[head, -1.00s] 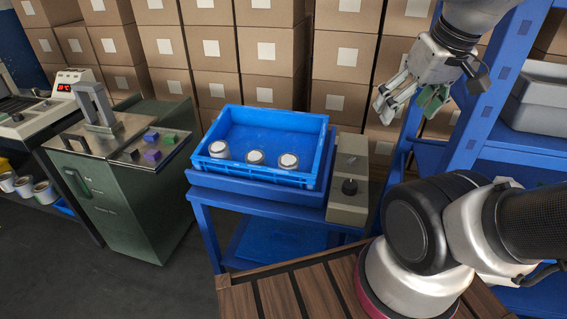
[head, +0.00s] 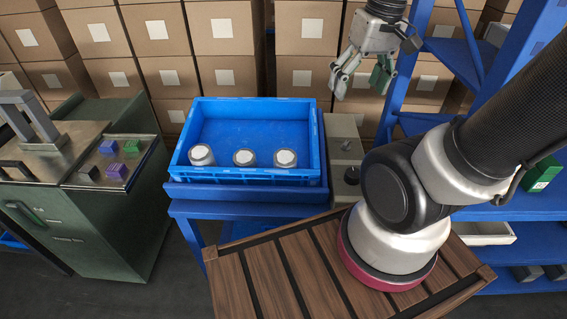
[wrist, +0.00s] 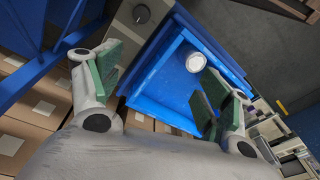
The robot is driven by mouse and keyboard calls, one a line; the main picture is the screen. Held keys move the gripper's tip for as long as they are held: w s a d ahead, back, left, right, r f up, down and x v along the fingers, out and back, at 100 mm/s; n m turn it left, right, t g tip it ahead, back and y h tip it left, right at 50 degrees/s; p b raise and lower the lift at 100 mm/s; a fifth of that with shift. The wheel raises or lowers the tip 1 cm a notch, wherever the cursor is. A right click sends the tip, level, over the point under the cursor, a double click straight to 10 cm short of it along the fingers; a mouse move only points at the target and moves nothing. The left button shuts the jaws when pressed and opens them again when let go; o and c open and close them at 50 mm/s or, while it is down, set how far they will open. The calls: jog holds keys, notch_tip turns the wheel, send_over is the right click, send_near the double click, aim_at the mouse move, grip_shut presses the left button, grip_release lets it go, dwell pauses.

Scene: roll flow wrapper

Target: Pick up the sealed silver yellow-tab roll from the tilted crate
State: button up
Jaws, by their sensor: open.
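The blue crate (head: 240,177) sits on a blue stand, its open top facing up and toward me. Three pale, round-topped rolls lie in a row along its near side: a left roll (head: 201,155), a middle roll (head: 244,157) and a right roll (head: 285,158). I cannot make out yellow tabs or seals. My gripper (head: 360,82) is open and empty, above and to the right of the crate. In the wrist view, its green-padded fingers (wrist: 158,85) are spread with the crate (wrist: 165,75) beyond; one roll (wrist: 196,62) shows, others are hidden.
A grey box with a black knob (head: 345,155) stands right of the crate. Blue shelving (head: 425,75) rises on the right, near my gripper. Stacked cartons (head: 225,60) line the back. A green cabinet (head: 130,225) with small coloured blocks stands left.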

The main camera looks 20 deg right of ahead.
jog(key=w+a+f+m+g+y, duration=0.1)
jog(key=w+a+f+g, duration=0.15)
jog(key=f, duration=0.25)
jog(key=w+a+f+m+g, duration=0.1)
jog(key=w+a+f+m, duration=0.1)
jog(key=w+a+f, duration=0.15)
jog(key=m+g+y, duration=0.1)
jog(key=m+y, duration=0.1)
jog(key=m, duration=0.2)
send_over(287, 152)
jog(key=w+d, duration=0.2)
notch_tip(287, 152, down, 6)
jog(key=f, duration=0.1)
jog(key=x, duration=0.6)
jog(key=shift+s+f, duration=0.15)
jog(key=shift+f, duration=0.25)
jog(key=c, duration=1.3)
jog(key=shift+o, duration=0.2)
jog(key=shift+r, duration=0.1)
